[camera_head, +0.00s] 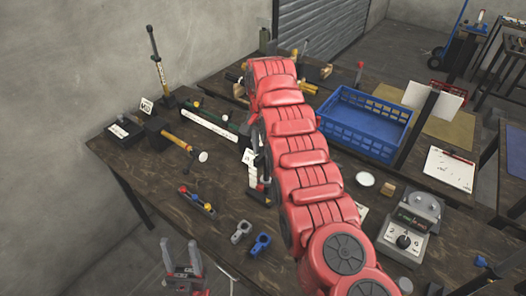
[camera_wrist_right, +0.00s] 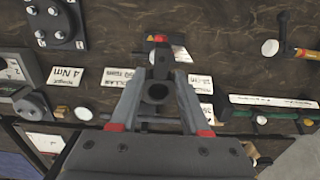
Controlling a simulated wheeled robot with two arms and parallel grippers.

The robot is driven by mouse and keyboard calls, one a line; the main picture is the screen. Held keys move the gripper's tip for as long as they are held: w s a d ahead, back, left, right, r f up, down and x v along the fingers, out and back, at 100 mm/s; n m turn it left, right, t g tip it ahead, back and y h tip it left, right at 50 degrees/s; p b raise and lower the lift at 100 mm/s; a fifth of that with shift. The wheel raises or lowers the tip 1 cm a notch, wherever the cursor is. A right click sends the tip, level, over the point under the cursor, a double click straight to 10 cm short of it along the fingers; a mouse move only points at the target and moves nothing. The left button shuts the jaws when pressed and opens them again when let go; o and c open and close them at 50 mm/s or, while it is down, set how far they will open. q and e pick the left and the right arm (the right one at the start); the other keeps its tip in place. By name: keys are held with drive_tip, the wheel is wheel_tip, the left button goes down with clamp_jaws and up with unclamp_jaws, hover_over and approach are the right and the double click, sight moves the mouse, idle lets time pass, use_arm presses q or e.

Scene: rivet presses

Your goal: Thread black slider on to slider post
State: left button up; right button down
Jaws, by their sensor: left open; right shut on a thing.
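My right gripper (camera_wrist_right: 156,108) is shut on a dark piece with a round hole, the black slider (camera_wrist_right: 156,92), in the right wrist view. The slider is between the two grey fingers, above the dark table. In the head view my red right arm hides most of this gripper and the slider. A tall upright post (camera_head: 157,58) with a black knob and yellow marking stands at the back left; I cannot tell whether it is the slider post. My left gripper (camera_head: 183,264) is open and empty at the bottom left, in front of the table.
A grey slider (camera_head: 240,232) and a blue slider (camera_head: 260,244) lie near the front edge. A blue crate (camera_head: 365,122) and a grey dial device (camera_head: 411,226) are to the right of my arm.

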drive_tip(key=shift+b, duration=0.55)
idle(1.6)
drive_tip(key=shift+f+b, duration=1)
drive_tip(key=shift+f, duration=0.35)
drive_tip(key=shift+f+b, duration=1.5)
drive_tip(key=shift+f, duration=1.2)
drive_tip(key=shift+f+b, duration=0.5)
drive_tip(key=shift+f, duration=0.75)
drive_tip(key=shift+c, duration=1.5)
unclamp_jaws()
drive_tip(key=shift+r, duration=0.1)
